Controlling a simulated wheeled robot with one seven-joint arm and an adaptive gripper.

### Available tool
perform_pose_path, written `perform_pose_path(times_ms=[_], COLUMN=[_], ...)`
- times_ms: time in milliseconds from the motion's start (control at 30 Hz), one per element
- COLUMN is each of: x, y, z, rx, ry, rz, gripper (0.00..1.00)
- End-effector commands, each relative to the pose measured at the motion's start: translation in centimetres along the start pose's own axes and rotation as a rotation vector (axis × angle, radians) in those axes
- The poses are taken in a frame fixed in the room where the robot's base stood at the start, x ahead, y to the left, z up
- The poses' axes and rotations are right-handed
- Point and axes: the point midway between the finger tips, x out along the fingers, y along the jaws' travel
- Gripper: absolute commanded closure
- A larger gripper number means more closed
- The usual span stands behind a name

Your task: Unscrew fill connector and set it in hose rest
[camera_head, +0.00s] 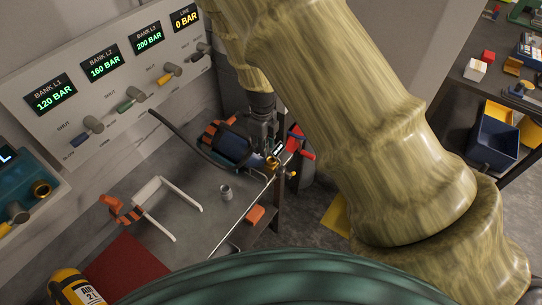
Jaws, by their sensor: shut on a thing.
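My gripper (265,135) points down at the valve end of a blue cylinder (232,145) with orange and black bands, lying on the bench. The gripper is shut on the fill connector, which is mostly hidden by the fingers. Brass parts (272,162) show just below the fingertips. A black fill hose (185,145) curves from the wall panel to this spot. Whether the connector is still threaded on the valve cannot be told. An orange and black holder (118,208), perhaps the hose rest, stands empty at the left of the bench.
The panel (110,80) carries several displays and knobs; LINE reads 0 BAR. Bins (495,140) stand at right.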

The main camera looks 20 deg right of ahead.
Motion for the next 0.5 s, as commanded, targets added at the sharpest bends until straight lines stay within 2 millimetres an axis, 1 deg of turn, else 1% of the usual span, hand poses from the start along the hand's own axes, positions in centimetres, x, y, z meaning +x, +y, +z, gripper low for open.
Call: perform_pose_path(times_ms=[500], x=[1.1], y=[3.3], z=[1.9], rx=[0.014], ry=[0.000], rz=[-0.001], gripper=[0.98])
